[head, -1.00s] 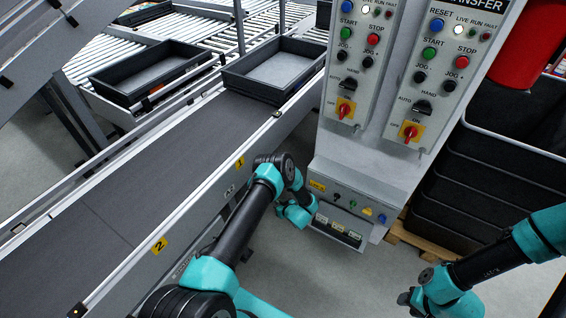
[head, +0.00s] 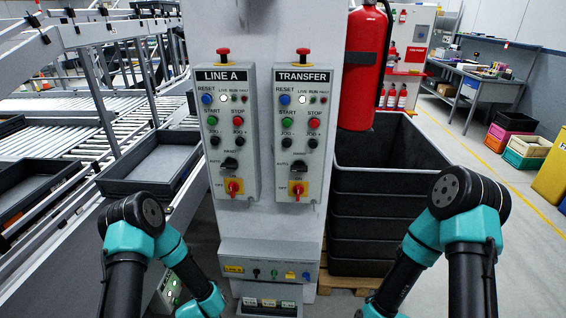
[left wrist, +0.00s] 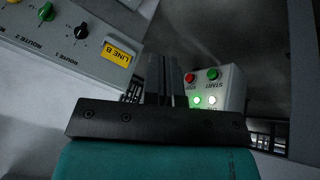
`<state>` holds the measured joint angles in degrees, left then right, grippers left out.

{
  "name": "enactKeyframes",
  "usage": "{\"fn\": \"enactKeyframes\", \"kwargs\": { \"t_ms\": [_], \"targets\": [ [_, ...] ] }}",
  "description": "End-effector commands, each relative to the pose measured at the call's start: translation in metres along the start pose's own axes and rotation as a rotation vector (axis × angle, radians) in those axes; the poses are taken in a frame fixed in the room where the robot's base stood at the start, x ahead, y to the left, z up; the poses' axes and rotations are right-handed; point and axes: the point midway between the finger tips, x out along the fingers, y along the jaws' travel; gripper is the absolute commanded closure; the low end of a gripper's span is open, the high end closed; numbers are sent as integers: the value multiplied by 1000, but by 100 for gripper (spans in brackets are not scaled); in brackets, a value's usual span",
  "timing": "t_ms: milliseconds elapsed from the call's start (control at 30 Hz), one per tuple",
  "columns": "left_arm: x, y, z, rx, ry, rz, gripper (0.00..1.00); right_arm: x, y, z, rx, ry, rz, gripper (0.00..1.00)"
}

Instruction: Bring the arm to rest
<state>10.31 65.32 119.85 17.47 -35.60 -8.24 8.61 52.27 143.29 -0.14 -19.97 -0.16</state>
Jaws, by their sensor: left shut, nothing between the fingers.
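My left gripper (left wrist: 165,80) shows in the left wrist view as dark fingers closed together with nothing between them. In that view, a grey panel (left wrist: 60,40) with green and black knobs and a yellow LINE B label lies to the upper left. A small box (left wrist: 218,88) with red and green buttons and lit lamps is just right of the fingers; I cannot tell whether they touch. In the head view both my arms bend down at the elbows on either side of the control column, and both gripper tips are out of the picture at the bottom.
The LINE A panel (head: 230,135) and TRANSFER panel (head: 299,135) are on the grey column. Its lower panel (head: 268,270) juts out between my arms. A black tray (head: 155,165) is on the left conveyor. Black bins (head: 375,215) and a red extinguisher (head: 365,70) are right of the column.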

Motion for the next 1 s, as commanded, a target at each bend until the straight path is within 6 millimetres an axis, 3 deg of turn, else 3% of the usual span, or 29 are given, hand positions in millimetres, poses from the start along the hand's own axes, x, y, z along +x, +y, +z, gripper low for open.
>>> {"fn": "enactKeyframes", "kwargs": {
  "t_ms": [33, 200, 300, 400, 1000],
  "targets": [
    [-22, 2, 13, 26, -61, 30, 100, 0, 0, 0, 0, 0, 0, 57],
    [-91, 5, 64, 109, -271, 113, 100, 0, 0, 0, 0, 0, 0, 57],
    [-124, 3, 88, 147, -364, 142, 100, 0, 0, 0, 0, 0, 0, 57],
    [-143, 2, 102, 170, -421, 157, 100, 0, 0, 0, 0, 0, 0, 57],
    [-149, 1, 107, 177, -438, 161, 100, 0, 0, 0, 0, 0, 0, 57]
  ]
}}
